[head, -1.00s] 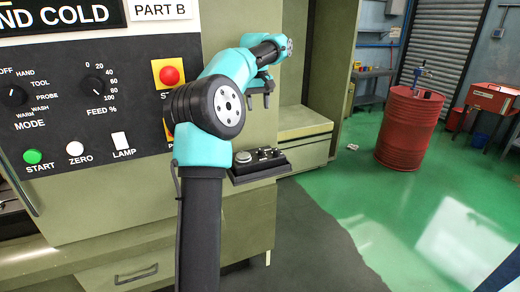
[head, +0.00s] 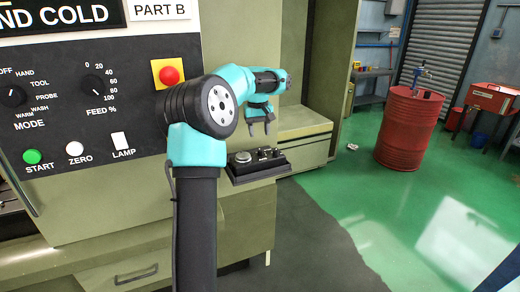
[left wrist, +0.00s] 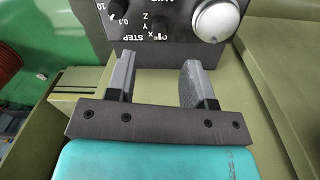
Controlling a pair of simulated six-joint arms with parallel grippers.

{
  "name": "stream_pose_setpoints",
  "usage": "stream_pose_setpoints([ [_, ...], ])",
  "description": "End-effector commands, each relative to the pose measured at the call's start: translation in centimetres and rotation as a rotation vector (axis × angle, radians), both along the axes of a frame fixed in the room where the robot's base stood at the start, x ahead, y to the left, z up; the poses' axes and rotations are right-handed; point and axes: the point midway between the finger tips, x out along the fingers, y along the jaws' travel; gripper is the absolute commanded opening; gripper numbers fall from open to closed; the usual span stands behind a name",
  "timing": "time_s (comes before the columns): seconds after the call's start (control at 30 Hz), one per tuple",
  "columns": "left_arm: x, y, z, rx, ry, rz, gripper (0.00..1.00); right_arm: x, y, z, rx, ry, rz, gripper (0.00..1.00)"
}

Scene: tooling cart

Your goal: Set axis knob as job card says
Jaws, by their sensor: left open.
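The control pendant (head: 258,168) is a dark box on a ledge at the machine's right side, with a big silver dial and small black knobs. In the left wrist view its face (left wrist: 175,12) appears upside down. The small black knob by the X, Y, Z letters, apparently the axis knob (left wrist: 159,29), lies just past my fingertips; its pointer is too small to read. My left gripper (head: 261,131) is open and empty above the pendant. In the left wrist view its fingers (left wrist: 159,63) are apart, touching nothing. My right gripper is out of view.
The machine panel (head: 60,120) on the left carries a MODE knob (head: 12,95), a FEED knob (head: 96,85) and a red stop button (head: 169,75). Signs above read "ND COLD" and "PART B" (head: 160,12). A red drum (head: 408,130) stands on open green floor.

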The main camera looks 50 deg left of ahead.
Motion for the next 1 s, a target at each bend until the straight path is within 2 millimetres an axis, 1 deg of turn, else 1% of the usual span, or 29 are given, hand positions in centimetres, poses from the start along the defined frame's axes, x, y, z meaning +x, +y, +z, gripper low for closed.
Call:
stream_pose_setpoints([
  [0.03,0.0,0.0,-1.0,-0.002,0.003,0.0,0.48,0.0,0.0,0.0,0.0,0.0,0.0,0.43],
  [0.2,0.1,-0.1,-3.9,-0.002,0.003,0.0,0.48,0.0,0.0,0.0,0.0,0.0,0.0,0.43],
  [0.3,0.2,-0.1,-5.4,-0.002,0.003,0.0,0.48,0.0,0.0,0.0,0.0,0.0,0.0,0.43],
  [0.43,0.2,-0.1,-6.8,-0.001,0.002,0.001,0.48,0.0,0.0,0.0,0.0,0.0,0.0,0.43],
  [0.6,0.3,-0.2,-7.6,0.0,0.0,0.001,0.48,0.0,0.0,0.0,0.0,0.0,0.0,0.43],
  [0.83,0.3,-0.1,-7.6,0.0,0.0,0.0,0.48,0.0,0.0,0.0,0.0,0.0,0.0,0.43],
  [0.87,0.3,-0.2,-7.6,0.0,0.0,0.0,0.47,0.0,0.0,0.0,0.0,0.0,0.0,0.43],
  [1.0,0.3,-0.2,-7.6,0.0,0.0,0.0,0.34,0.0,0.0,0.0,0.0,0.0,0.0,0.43],
])
